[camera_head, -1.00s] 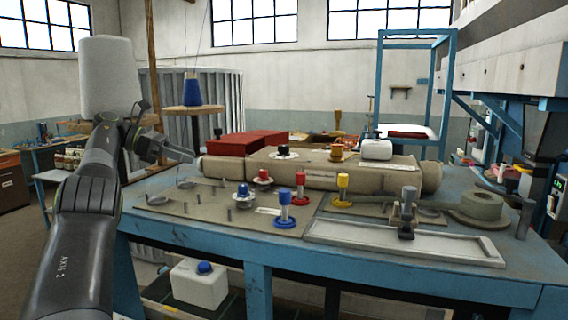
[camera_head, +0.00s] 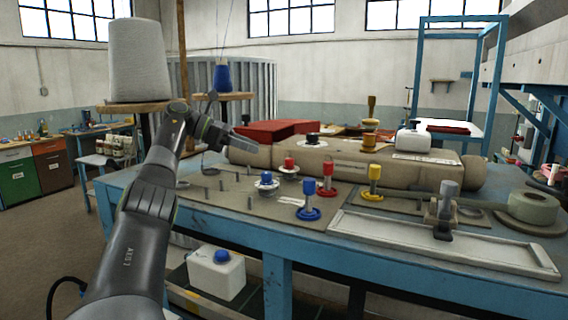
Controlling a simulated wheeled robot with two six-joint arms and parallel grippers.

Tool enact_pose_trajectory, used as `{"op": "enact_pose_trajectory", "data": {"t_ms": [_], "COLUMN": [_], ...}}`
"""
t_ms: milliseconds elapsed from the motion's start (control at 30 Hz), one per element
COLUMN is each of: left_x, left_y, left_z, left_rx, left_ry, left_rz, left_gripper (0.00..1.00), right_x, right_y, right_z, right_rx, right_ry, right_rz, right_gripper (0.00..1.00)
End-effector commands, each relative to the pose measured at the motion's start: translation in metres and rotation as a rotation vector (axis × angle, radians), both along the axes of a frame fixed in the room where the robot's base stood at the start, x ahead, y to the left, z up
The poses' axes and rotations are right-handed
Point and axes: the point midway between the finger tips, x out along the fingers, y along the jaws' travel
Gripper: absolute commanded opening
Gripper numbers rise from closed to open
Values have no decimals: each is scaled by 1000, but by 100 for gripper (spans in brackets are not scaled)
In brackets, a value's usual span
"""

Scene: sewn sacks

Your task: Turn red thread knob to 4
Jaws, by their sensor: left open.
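A small red knob (camera_head: 289,163) sits on a pale round base on the grey-brown plate (camera_head: 230,207) at the left of the blue table. A taller red post (camera_head: 327,177) with a red ring base stands right of it. A small blue knob (camera_head: 266,178) is nearer to me, to the left. I cannot read any dial numbers. My left gripper (camera_head: 243,142) is open and empty, seen from the side, above and left of the red knob and apart from it. My right gripper is not in view.
A blue post (camera_head: 309,199) and a yellow post (camera_head: 374,180) stand near the red ones. Short grey pins rise from the plate. A long tan sack (camera_head: 345,166) lies behind. A white thread cone (camera_head: 139,62) stands behind my left arm.

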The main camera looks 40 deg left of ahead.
Motion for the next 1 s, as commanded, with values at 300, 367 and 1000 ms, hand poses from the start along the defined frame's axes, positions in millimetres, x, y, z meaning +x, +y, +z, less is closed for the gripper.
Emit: {"op": "enact_pose_trajectory", "data": {"t_ms": [300,367,1000], "left_x": [47,53,70], "left_y": [-42,-48,-62], "left_z": [-23,-27,-38], "left_rx": [0,-1,-1], "left_ry": [1,1,-1], "left_rz": [-3,-3,0], "left_gripper": [44,44,32], "right_x": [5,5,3], "right_y": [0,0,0], "right_z": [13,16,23], "right_rx": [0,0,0], "right_ry": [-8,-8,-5], "right_rz": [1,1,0], "right_gripper": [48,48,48]}}
